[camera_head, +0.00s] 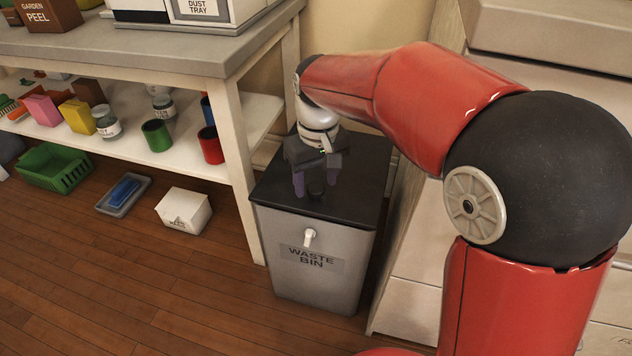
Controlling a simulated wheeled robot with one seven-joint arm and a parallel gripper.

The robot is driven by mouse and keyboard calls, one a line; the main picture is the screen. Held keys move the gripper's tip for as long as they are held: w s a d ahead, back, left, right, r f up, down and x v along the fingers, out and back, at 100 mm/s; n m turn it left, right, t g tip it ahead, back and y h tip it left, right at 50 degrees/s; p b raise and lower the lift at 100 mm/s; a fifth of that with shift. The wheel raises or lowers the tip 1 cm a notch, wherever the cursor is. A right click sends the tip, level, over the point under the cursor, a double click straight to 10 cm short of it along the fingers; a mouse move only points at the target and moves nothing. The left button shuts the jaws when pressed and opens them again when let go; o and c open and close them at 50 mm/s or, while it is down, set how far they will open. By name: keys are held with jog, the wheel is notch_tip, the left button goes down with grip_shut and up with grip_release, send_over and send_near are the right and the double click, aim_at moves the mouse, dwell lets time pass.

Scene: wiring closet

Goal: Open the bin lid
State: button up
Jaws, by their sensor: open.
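The waste bin (335,278) stands on the floor, a grey bin with a "WASTE BIN" label and a small white knob (310,238) on its front. Its dark lid (358,198) lies flat and closed on top. A small round black knob (316,188) shows on the lid, toward the front. My gripper (315,185) points down over the lid with its fingers apart, one on each side of the black knob. I cannot tell whether the fingers touch the knob. My wrist and arm hide the back of the lid.
A workbench (190,55) with a lower shelf of cans, jars and boxes stands left of the bin. A green basket (55,168), a blue item on a tray (123,193) and a white box (184,210) are on the floor. A pale cabinet is close at right. Floor in front is clear.

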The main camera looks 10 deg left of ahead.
jog(key=shift+f, duration=0.3)
